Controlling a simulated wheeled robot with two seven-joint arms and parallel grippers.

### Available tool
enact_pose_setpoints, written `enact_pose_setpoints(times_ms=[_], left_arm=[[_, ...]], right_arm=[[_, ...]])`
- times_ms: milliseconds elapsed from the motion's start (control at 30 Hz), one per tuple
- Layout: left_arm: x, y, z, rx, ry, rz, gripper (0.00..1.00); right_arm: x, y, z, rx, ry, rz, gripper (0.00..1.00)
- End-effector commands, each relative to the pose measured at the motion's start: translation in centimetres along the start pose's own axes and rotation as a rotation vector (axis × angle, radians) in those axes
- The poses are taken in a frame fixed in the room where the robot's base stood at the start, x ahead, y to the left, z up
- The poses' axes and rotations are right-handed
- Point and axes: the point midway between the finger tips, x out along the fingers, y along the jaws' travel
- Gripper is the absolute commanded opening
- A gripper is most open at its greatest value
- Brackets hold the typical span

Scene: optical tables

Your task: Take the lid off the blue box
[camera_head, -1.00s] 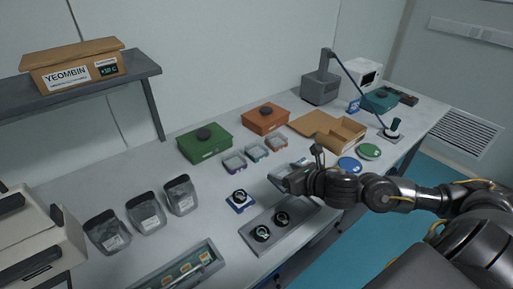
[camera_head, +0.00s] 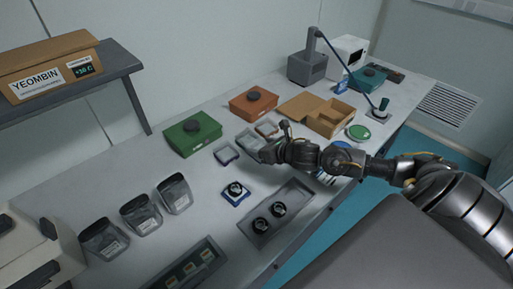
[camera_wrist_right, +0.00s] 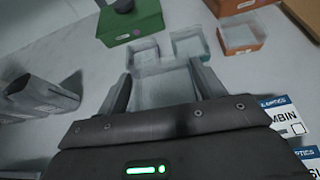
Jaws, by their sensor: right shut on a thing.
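My right gripper (camera_head: 264,153) is beside the row of small clear boxes on the table. In the right wrist view its fingers (camera_wrist_right: 162,82) are shut on a pale, see-through flat piece (camera_wrist_right: 165,88) that looks like a lid. Just beyond it are a violet-blue edged box (camera_wrist_right: 143,52), a teal edged box (camera_wrist_right: 190,46) and an orange one (camera_wrist_right: 240,36). The violet-blue box (camera_head: 226,155) and teal box (camera_head: 247,140) also show in the head view. My left gripper is out of view.
A green box (camera_head: 192,138) and an orange box (camera_head: 253,106) with dark knobs stand behind. An open cardboard box (camera_head: 330,118) is to the right. Dark pouches (camera_head: 141,215) stand at left.

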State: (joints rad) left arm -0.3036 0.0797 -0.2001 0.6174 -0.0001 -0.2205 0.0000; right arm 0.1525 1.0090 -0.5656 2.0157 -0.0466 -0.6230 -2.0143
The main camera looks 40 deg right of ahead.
Motion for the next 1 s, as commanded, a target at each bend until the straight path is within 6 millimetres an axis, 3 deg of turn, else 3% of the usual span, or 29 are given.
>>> enact_pose_setpoints(times_ms=[100, 300, 633, 800, 1000], left_arm=[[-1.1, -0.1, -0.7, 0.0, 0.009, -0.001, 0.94], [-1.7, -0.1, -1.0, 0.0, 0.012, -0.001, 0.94], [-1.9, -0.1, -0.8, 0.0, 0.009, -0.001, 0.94], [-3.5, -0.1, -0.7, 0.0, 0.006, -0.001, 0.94], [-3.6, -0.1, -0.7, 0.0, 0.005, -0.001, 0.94]], right_arm=[[2.7, -1.0, -1.1, 0.004, 0.003, 0.001, 0.15], [5.7, -2.2, -2.5, 0.0, 0.001, 0.001, 0.15], [6.9, -2.7, -3.2, -0.001, 0.0, 0.002, 0.15], [7.8, -2.8, -5.2, 0.001, 0.003, 0.001, 0.15], [8.2, -2.9, -6.0, -0.001, 0.0, 0.002, 0.15]])
